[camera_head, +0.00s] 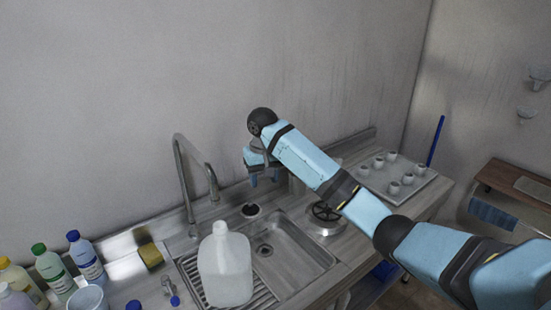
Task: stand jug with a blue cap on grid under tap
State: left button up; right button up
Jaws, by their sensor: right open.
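A large whitish translucent jug (225,268) stands upright at the ribbed grid (187,268) left of the sink basin, below and in front of the tap (187,185). Its top looks whitish, and I make out no blue cap on it. The tap's curved spout (212,184) ends above and behind the jug. My right gripper (264,179) is open, with its blue fingertips pointing down behind the basin, right of the tap and apart from the jug. Something pale behind my right arm is mostly hidden. My left gripper is not in view.
The basin (300,255) looks clear. A tray (410,187) of small white cups stands at right.

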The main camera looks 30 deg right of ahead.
jog(key=w+d, duration=0.5)
jog(key=d, duration=0.1)
jog(key=shift+w+d+r+m, duration=0.25)
jog(key=shift+w+r+m, duration=0.1)
jog(key=shift+r+m, duration=0.1)
